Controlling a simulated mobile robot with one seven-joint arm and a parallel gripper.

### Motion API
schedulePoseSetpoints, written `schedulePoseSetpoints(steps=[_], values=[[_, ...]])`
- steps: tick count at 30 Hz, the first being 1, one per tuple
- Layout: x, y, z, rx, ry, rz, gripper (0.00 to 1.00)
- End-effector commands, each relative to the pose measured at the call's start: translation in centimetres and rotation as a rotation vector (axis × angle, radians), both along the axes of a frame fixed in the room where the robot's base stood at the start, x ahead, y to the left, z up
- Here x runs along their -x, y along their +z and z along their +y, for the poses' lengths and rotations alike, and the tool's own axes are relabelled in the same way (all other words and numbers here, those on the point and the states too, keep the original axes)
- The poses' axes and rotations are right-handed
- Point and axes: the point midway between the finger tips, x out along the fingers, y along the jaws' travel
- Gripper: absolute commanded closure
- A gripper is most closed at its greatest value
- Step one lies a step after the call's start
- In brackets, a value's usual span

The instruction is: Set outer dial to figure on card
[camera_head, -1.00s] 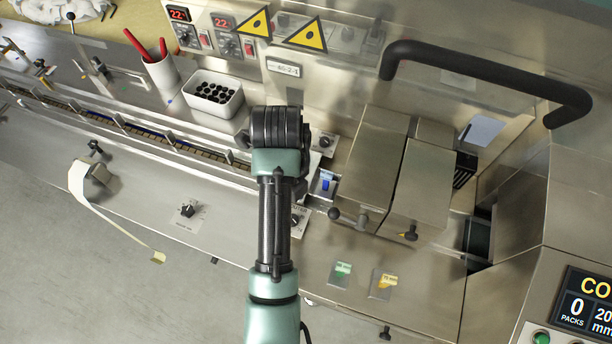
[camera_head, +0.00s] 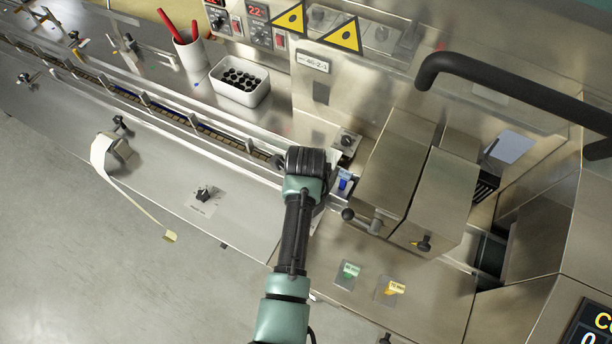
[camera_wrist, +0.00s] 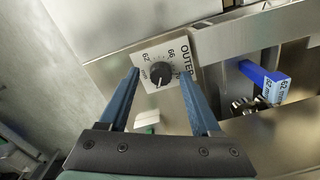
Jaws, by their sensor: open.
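The outer dial (camera_wrist: 161,74) shows in the wrist view as a black knob on a white plate lettered OUTER, with 62, 66 and 70 around it. Its pointer setting is too small to read surely. My gripper (camera_wrist: 160,77) is open, its two blue-grey fingers on either side of the knob in the picture; contact cannot be told. In the head view my gripper (camera_head: 306,162) hides this dial. A blue piece (camera_wrist: 262,77) to the right bears a white label that seems to read 62 mm; it also shows in the head view (camera_head: 343,184). Whether it is the card is unclear.
Another knob (camera_head: 203,193) sits on the front panel to the left. Metal covers (camera_head: 400,180) with ball handles stand right of my gripper. A white tray (camera_head: 262,97) stands behind.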

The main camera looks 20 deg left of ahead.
Motion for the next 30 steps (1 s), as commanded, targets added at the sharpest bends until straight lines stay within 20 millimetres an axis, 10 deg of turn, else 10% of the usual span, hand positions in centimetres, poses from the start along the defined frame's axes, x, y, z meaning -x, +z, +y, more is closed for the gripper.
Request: schedulePoseSetpoints(steps=[10, 21, 30], values=[[-0.03, -0.42, -0.01, 0.000, 0.000, -0.001, 0.35], [-0.02, -0.39, 0.00, 0.000, 0.000, 0.000, 1.00], [-0.01, -0.36, 0.00, 0.000, 0.011, 0.000, 1.00]])
